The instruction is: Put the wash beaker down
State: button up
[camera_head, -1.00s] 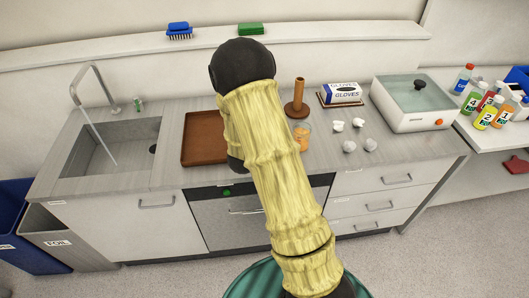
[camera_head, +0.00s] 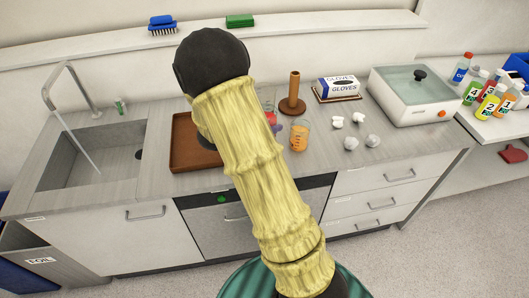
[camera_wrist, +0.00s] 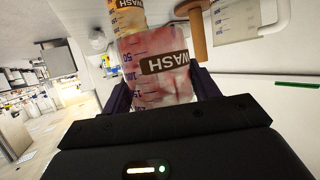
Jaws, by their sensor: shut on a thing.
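In the head view my arm hides most of the gripper, and only a reddish bit of the held beaker (camera_head: 270,118) shows past the arm, above the counter. Whether its base touches the counter cannot be told. A second beaker (camera_head: 299,135) with orange content stands on the counter just right of it. A beaker with a WASH label (camera_wrist: 125,15) also shows behind the held one in the wrist view.
A brown tray (camera_head: 180,163) lies left of my arm, next to the sink (camera_head: 85,160). A wooden post (camera_head: 293,90), a glove box (camera_head: 338,88), several crumpled white pieces (camera_head: 351,143) and a lidded white box (camera_head: 412,100) stand to the right. Bare counter shows in front.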

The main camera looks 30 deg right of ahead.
jog(key=shift+w+f, duration=0.1)
jog(key=shift+f, duration=2.65)
jog(key=shift+f, duration=2.1)
jog(key=shift+f, duration=0.15)
jog(key=o, duration=1.1)
